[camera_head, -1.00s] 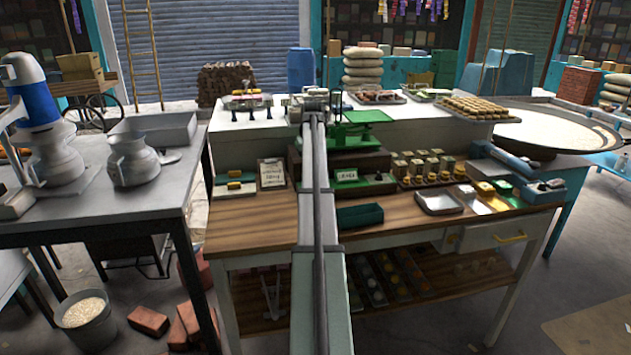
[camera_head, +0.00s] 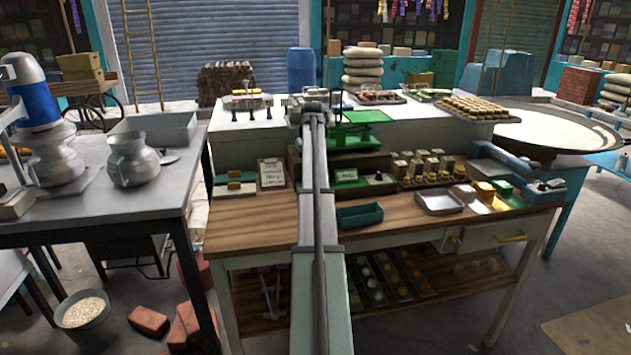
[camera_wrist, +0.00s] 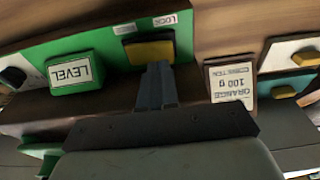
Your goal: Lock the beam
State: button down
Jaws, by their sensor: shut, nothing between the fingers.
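In the wrist view, a yellow block on a dark base (camera_wrist: 150,52) sits beside a small white label reading LOCK (camera_wrist: 165,21) on a green panel. My gripper (camera_wrist: 157,72) is shut, its fingertips close to the yellow block's lower edge; I cannot tell if they touch. A green block labelled LEVEL (camera_wrist: 75,75) is on the left of the panel. In the head view, the green scale (camera_head: 367,117) stands on a wooden base right of my arm. My arm hides the lock and gripper there. I cannot make out the beam clearly.
A card reading ORANGE 100 g (camera_wrist: 230,82) stands close right of my fingers in the wrist view. In the head view, a green tray (camera_head: 360,216) and a metal tray (camera_head: 438,201) lie on the wooden counter (camera_head: 400,225). Several small jars stand behind the metal tray.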

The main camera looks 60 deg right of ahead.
jog(key=shift+f, duration=1.25)
dwell(0.8)
jog(key=shift+r, duration=3.5)
